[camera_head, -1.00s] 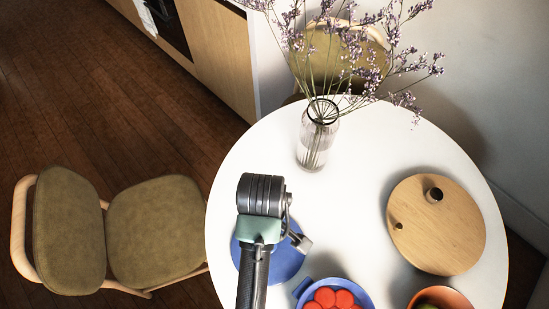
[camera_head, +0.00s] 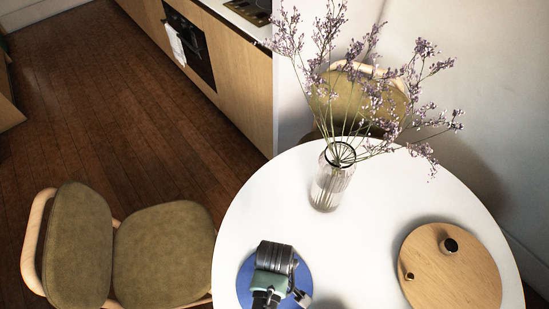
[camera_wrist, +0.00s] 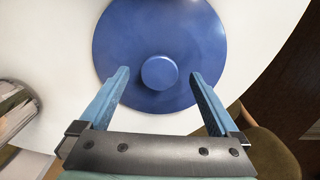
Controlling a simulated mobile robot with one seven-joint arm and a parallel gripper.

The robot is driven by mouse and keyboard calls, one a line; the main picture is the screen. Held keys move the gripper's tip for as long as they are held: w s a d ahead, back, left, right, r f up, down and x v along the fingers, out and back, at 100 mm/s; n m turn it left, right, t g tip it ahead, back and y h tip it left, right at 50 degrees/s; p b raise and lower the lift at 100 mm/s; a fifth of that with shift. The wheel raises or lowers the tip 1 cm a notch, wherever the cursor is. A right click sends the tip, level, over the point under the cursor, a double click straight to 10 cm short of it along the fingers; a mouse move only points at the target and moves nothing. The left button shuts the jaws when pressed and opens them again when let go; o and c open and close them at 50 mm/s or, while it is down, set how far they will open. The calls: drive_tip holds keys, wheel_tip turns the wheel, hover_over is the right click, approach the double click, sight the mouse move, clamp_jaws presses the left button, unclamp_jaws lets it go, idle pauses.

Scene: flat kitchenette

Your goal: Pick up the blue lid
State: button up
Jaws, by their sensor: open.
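The blue lid (camera_head: 246,283) lies on the white round table, near its left edge. In the wrist view the lid (camera_wrist: 160,28) is a flat blue disc with a round knob (camera_wrist: 160,72) at its middle. My gripper (camera_wrist: 158,75) is open, with one blue finger on each side of the knob in the picture and gaps on both sides. The fingers are over the lid; I cannot tell how high. In the head view my wrist hides part of the lid, and the fingertips are hidden.
A glass vase (camera_head: 330,182) with tall purple flowers stands on the white table (camera_head: 370,225). A round wooden board (camera_head: 450,280) with two small items lies at the right. An olive chair (camera_head: 160,255) stands at the left. The tabletop between lid and vase is clear.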

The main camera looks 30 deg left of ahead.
drive_tip(key=shift+f, duration=0.55)
clamp_jaws()
